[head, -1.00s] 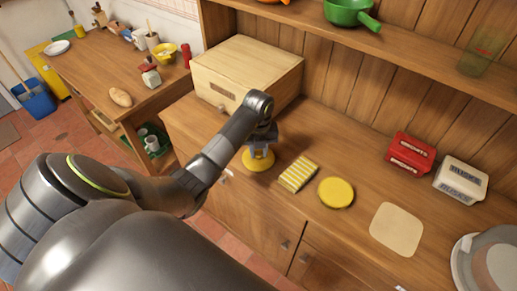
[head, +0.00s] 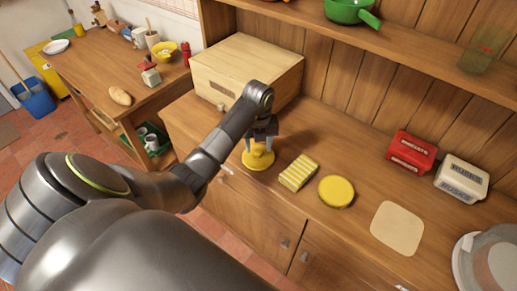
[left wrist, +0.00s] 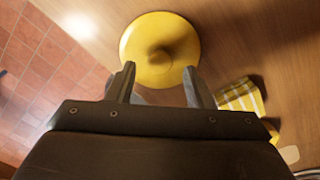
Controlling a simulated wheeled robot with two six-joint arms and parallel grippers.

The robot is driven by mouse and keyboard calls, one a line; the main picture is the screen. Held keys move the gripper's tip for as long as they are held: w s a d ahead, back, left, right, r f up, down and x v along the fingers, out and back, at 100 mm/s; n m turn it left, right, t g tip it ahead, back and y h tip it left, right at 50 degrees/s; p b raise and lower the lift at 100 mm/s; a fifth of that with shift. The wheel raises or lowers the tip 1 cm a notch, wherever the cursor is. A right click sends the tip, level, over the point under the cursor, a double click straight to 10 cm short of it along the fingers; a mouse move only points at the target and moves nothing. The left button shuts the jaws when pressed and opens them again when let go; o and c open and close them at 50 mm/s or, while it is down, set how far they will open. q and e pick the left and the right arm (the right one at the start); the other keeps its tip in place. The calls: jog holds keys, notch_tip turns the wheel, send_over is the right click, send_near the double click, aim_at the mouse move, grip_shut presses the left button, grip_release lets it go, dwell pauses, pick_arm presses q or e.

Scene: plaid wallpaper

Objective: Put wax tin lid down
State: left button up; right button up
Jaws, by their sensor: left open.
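The yellow round lid (head: 258,158) with a raised knob lies flat on the wooden counter, near its front edge. In the left wrist view the lid (left wrist: 135,42) shows whole beyond my fingers. My left gripper (head: 263,138) is just above the lid, pointing down, open and empty; in the left wrist view its two fingertips (left wrist: 159,72) stand apart on either side of the knob. A yellow round tin (head: 336,191) stands to the right on the counter; whether it is open on top is hard to tell. My right gripper is not in view.
A yellow-striped folded cloth (head: 299,172) lies between lid and tin. A wooden bread box (head: 247,72) stands behind the lid. A pale flat mat (head: 397,229), a red box (head: 411,152) and a white box (head: 461,180) are farther right.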

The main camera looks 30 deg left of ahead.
aim_at(258, 152)
pick_arm(q)
notch_tip(258, 152, up, 2)
jog(key=shift+w+r, duration=0.1)
notch_tip(258, 152, up, 8)
jog(key=p, duration=0.7)
